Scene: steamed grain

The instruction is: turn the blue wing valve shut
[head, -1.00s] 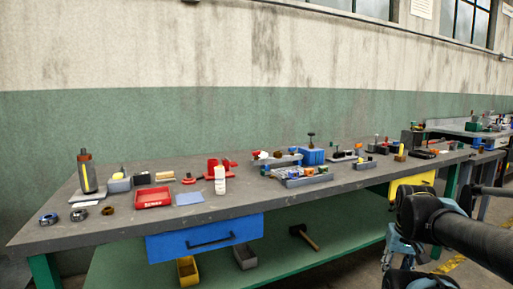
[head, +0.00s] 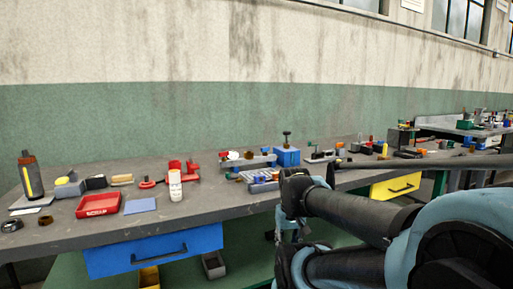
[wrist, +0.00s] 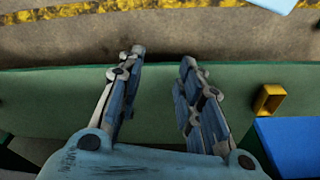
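My gripper (wrist: 162,58) is open and empty in the wrist view, its two fingers well apart above the green lower shelf. In the head view my arm comes in from the right, in front of the bench's front edge, and the gripper is hard to make out. Several small fittings stand on the bench in the head view: a grey block with red, white and brown knobs (head: 250,161), a blue box with a dark knob on top (head: 287,156), and a low grey rack with blue parts (head: 262,180). I cannot tell which part is the blue wing valve; my arm hides some of this area.
The workbench (head: 225,198) also holds a red tray (head: 98,205), a white bottle (head: 175,186) and a dark bottle (head: 33,178). A blue drawer (head: 155,250) and a yellow drawer (head: 396,187) hang under it. The wrist view shows a yellow bin (wrist: 269,100) by the shelf.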

